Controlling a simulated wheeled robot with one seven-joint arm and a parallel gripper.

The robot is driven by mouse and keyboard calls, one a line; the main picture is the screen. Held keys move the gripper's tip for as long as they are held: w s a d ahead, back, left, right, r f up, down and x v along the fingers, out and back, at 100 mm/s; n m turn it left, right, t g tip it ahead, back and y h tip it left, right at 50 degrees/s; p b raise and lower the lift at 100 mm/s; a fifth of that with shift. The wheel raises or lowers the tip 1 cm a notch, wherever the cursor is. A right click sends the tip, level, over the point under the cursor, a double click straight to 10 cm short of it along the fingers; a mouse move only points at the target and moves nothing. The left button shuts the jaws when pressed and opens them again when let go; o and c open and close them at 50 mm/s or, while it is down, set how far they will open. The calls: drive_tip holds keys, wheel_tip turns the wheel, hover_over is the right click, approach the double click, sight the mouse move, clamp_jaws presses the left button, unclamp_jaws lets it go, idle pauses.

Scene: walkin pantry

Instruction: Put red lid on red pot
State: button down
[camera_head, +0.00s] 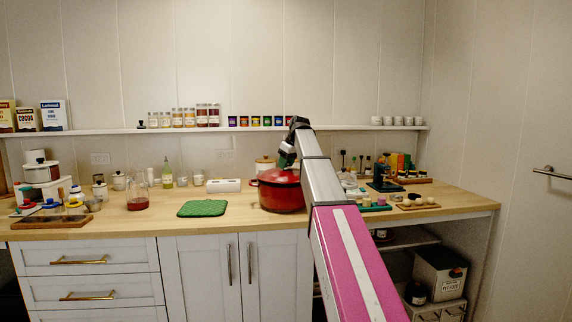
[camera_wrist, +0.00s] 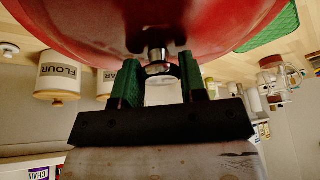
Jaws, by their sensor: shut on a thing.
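The red pot (camera_head: 283,198) stands on the wooden counter, right of a green mat. The red lid (camera_head: 279,176) is at the top of the pot; I cannot tell whether it rests fully on the rim. My gripper (camera_head: 287,161) is above the lid, pointing down. In the wrist view, the lid (camera_wrist: 150,25) fills the top, and the green fingers of my gripper (camera_wrist: 161,65) are shut on either side of its metal knob. The pot's right side is partly hidden by my arm.
The green mat (camera_head: 202,208) lies left of the pot. A shelf (camera_head: 180,130) with jars runs above the counter.

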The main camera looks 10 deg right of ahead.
drive_tip(key=shift+f, duration=0.5)
idle(1.2)
drive_tip(key=c, duration=0.6)
unclamp_jaws()
drive_tip(key=shift+f, duration=0.1)
drive_tip(key=v, duration=1.1)
